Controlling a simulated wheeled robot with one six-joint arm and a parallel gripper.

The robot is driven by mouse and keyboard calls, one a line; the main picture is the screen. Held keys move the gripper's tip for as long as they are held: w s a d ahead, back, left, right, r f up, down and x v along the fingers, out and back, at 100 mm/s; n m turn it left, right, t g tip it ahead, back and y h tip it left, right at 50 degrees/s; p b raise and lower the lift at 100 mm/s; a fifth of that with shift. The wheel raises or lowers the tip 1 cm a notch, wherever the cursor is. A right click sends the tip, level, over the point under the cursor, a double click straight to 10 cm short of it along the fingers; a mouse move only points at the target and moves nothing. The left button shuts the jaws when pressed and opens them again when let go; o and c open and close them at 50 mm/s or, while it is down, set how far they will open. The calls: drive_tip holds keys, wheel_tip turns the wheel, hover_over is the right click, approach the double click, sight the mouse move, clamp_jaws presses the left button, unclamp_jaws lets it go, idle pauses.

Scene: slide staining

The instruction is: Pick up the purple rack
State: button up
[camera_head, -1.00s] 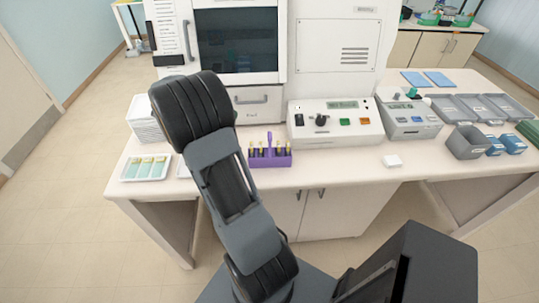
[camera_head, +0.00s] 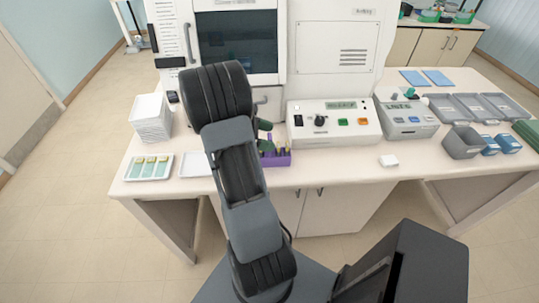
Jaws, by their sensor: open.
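The purple rack (camera_head: 283,161) stands upright on the white bench, just right of my arm, with several yellowish-topped items in it. My forearm covers its left part. My gripper (camera_head: 265,138) is mostly hidden behind my arm; a small dark part of it shows over the rack's handle area. It is open. I cannot tell whether it touches the rack or how its fingers sit around the handle.
A white tray with green-yellow slides (camera_head: 149,167) and a white stack (camera_head: 151,117) are to the left. The bench front between rack and block is clear.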

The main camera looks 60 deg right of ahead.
drive_tip(key=shift+s+d+f, duration=0.25)
drive_tip(key=shift+s, duration=0.15)
drive_tip(key=shift+c, duration=0.3)
drive_tip(key=c, duration=1.2)
